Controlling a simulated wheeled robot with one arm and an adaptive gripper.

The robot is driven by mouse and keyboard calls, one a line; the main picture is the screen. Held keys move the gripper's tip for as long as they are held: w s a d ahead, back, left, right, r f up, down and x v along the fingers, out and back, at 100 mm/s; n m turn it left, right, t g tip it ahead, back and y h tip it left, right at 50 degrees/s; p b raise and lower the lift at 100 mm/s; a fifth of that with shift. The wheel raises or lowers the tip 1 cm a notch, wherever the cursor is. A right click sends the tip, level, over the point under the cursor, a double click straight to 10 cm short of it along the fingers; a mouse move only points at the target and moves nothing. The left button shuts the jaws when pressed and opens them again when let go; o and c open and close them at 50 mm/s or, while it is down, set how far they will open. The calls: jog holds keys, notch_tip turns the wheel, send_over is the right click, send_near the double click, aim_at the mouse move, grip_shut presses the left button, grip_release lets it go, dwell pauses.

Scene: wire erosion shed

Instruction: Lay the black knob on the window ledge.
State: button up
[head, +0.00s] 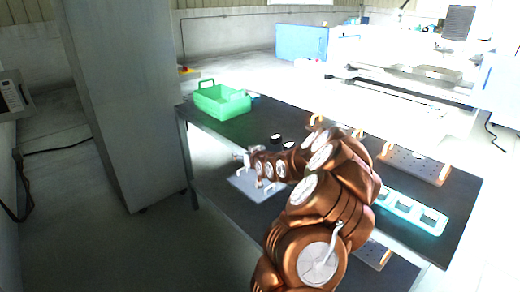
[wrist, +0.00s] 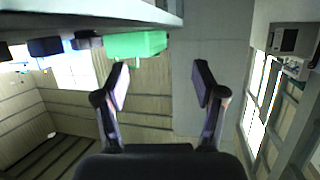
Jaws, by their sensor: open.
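Two small black round pieces, a left one (head: 276,138) and a right one (head: 288,144), stand on the dark tabletop behind my arm in the head view; I cannot tell which is the black knob. Dark pieces also show in the wrist view, a nearer one (wrist: 45,47) and one closer to the green bin (wrist: 86,40). My gripper (wrist: 160,75) is open with nothing between its fingers. In the head view it (head: 242,156) is over the table's left part, apart from the black pieces. I cannot make out a window ledge clearly.
A tall grey cabinet (head: 130,100) stands close on the left. The back is overexposed.

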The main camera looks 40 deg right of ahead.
jog(key=s+d, duration=0.1)
jog(key=d, duration=0.1)
jog(key=s+d+f+h, duration=0.1)
jog(key=d, duration=0.2)
jog(key=s+d+f+m+h, duration=0.1)
jog(key=d, duration=0.2)
jog(key=shift+d+t, duration=0.2)
jog(key=shift+t, duration=0.1)
jog(key=shift+d, duration=0.2)
jog(key=shift+w+d+p, duration=0.3)
jog(key=shift+w+p, duration=0.05)
jog(key=shift+w, duration=0.25)
jog(key=shift+p+x, duration=0.55)
jog(key=shift+x, duration=0.8)
jog(key=shift+p+x, duration=0.5)
jog(key=shift+x, duration=1.2)
jog(key=shift+a, duration=0.2)
jog(key=c, duration=1.3)
